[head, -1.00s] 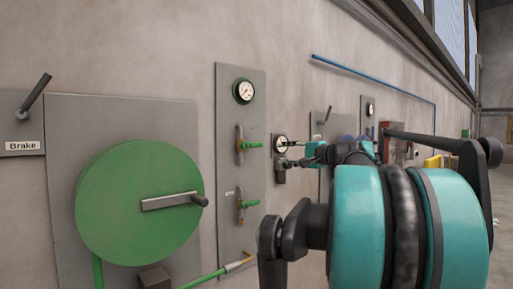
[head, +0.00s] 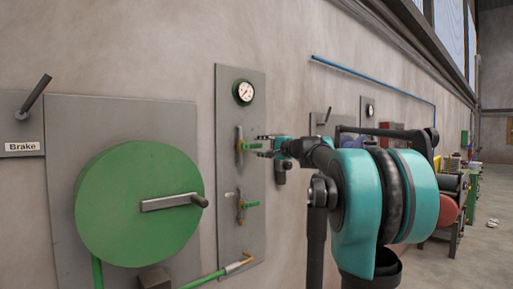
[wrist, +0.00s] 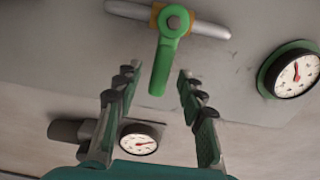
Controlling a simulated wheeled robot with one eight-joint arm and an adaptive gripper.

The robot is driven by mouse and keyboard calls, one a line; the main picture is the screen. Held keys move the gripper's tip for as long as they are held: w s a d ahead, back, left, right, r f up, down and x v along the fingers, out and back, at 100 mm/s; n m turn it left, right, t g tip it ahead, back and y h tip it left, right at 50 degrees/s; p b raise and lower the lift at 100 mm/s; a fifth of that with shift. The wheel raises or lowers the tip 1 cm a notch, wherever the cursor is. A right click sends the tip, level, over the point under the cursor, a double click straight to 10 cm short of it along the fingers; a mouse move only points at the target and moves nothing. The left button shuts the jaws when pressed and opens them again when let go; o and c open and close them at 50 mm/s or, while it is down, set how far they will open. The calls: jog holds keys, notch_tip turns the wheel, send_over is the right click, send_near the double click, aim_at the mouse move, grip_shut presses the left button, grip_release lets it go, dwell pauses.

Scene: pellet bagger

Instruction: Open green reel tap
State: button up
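Two taps with green levers sit one above the other on a grey panel (head: 227,110), right of the green reel (head: 125,225). My gripper (head: 262,145) is close to the right of the upper tap's lever (head: 251,146). The lower tap's lever (head: 250,204) stands clear below. In the wrist view one green lever (wrist: 161,70) hangs from a tap with an orange-brown body, on a metal pipe (wrist: 210,28). My gripper (wrist: 157,74) is open, with its fingers on either side of the lever's free end and gaps on both sides. No contact shows.
A pressure gauge (head: 243,91) is above the taps; it also shows at right in the wrist view (wrist: 297,73). Another gauge (wrist: 139,142) lies near my fingers there. A Brake lever (head: 34,95) is at far left. A bench stands right, beside open floor.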

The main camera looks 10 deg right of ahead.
jog(key=shift+x, duration=1.25)
jog(key=shift+c, duration=0.3)
grip_shut()
